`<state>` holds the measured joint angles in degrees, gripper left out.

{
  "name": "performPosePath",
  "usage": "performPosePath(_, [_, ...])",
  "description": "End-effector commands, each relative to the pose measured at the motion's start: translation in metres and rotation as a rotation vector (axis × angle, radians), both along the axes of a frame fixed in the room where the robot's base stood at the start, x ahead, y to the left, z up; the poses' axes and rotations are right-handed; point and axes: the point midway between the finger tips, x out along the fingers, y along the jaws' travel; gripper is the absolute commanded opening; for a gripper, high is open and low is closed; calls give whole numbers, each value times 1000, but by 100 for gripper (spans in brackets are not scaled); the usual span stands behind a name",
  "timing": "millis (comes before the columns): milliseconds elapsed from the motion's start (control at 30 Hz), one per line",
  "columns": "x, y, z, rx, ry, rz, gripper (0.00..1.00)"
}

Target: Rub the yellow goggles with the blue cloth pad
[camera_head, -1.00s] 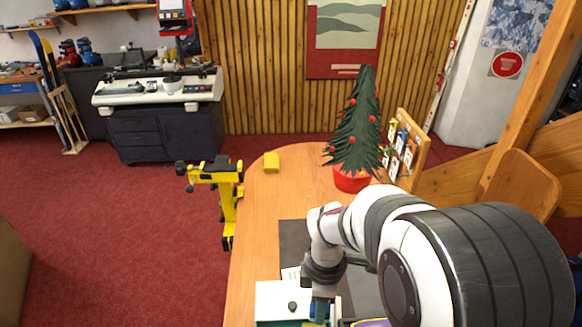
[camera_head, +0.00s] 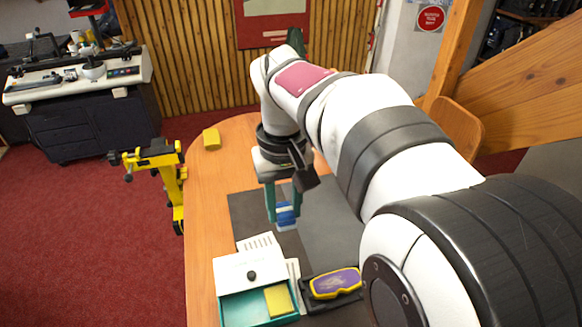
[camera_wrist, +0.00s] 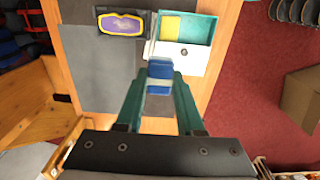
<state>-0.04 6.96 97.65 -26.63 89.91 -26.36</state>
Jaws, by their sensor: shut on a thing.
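The yellow goggles (camera_head: 335,283) with a purple lens lie in a dark tray at the front of the table. They also show at the top of the wrist view (camera_wrist: 122,23). My gripper (camera_head: 283,212) is shut on the blue cloth pad (camera_head: 287,216), which has a pale lower part. In the wrist view the pad (camera_wrist: 159,70) sits between the green fingertips. My gripper holds the pad above the dark mat, behind the goggles and apart from them.
A white box with an open teal drawer (camera_head: 230,308) stands left of the goggles, with a yellow block (camera_head: 278,299) inside. The dark mat (camera_head: 246,214) has bare room.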

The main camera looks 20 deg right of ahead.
Motion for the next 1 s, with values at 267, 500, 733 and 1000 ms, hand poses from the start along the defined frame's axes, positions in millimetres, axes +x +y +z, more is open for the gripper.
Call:
performPosePath(267, [-1,-20,-42,-6,14,7,0])
performPosePath(500, [-21,-61,-136,-1,11,3,0])
performPosePath(733, [-29,-69,-159,1,2,-1,0])
performPosePath(1000, [-29,-68,-177,1,2,0,0])
